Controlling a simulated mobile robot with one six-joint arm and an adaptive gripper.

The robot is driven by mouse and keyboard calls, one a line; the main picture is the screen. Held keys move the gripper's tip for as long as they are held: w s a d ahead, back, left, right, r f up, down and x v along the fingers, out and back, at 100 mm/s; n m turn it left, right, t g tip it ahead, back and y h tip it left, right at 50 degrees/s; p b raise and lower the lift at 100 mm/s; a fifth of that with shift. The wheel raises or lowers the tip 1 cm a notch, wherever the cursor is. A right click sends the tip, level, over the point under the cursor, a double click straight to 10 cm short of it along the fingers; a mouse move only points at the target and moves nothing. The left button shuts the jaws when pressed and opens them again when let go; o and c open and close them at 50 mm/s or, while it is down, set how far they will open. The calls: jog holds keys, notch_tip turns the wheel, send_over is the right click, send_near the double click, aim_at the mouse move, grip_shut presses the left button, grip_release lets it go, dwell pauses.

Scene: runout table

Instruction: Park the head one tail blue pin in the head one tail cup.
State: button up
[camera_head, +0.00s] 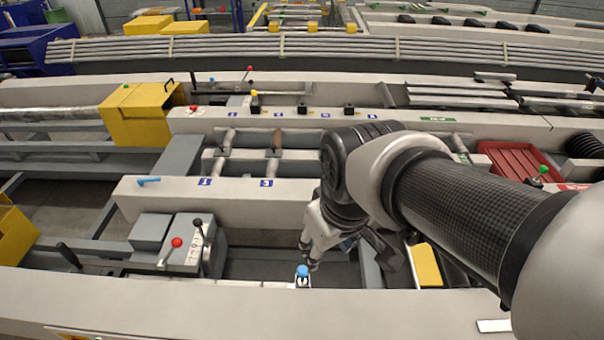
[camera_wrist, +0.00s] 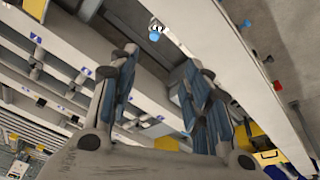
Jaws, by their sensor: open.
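A blue round-topped pin (camera_head: 302,271) is upright at a small white holder (camera_head: 303,284) on the near beam's inner edge. The wrist view also shows the blue top (camera_wrist: 155,36), beyond and between my fingertips. I cannot tell how deep the pin sits, or whether this holder is the head one tail cup. My gripper (camera_head: 309,255) is just above and beside the blue top, pointing down. In the wrist view my gripper (camera_wrist: 158,62) has its fingers wide apart with nothing between them. A second blue pin (camera_head: 148,180) lies on its side on the middle beam.
A grey lever box (camera_head: 180,243) with red and black knobs stands left of my gripper. A yellow block (camera_head: 425,265) is to the right. A red tray (camera_head: 515,163) lies farther right. The near beam's top (camera_head: 220,308) is mostly clear. Blue number labels mark the middle beam.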

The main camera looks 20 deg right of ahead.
jog(key=s+r+m+t, duration=0.1)
jog(key=s+r+m, duration=0.1)
jog(key=s, duration=0.5)
jog(key=shift+s+m, duration=0.25)
jog(key=shift+m, duration=0.05)
